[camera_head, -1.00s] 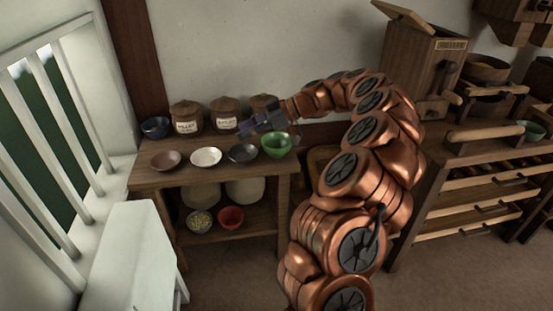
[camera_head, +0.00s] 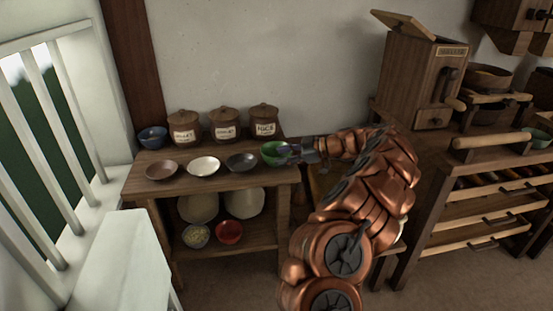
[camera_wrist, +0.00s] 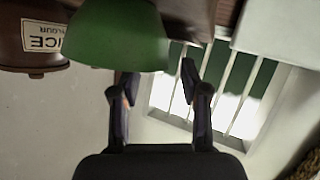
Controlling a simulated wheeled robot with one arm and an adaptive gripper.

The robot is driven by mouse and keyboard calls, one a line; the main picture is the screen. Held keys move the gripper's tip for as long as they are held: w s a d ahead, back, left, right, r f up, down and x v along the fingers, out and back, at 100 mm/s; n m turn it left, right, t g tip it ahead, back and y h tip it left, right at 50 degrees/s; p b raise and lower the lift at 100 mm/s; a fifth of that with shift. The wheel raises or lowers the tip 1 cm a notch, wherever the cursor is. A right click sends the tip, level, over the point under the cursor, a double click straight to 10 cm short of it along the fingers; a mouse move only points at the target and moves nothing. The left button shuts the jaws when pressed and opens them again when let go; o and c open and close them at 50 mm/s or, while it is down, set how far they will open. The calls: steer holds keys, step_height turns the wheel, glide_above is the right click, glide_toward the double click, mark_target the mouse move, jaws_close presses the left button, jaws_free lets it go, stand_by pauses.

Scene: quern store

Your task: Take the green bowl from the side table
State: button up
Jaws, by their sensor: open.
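The green bowl (camera_head: 270,154) stands at the right end of the side table's top (camera_head: 215,176). My gripper (camera_head: 291,149) is at the bowl's right side and covers part of it. In the wrist view the bowl (camera_wrist: 117,38) fills the upper middle, its rim close to the fingertips. My gripper (camera_wrist: 157,76) is open there, one finger on each side, with nothing clasped between them. I cannot tell whether a finger touches the bowl.
A brown bowl (camera_head: 161,171), a white bowl (camera_head: 204,166) and a dark bowl (camera_head: 242,162) stand left of it. Lidded jars, including the rice jar (camera_head: 264,119), and a blue bowl (camera_head: 152,137) stand behind. A workbench with a mill (camera_head: 422,80) is at right.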

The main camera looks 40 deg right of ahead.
mark_target(268, 158)
steer(key=x, duration=0.4)
steer(key=shift+a+r, duration=0.15)
jaws_close()
stand_by(0.4)
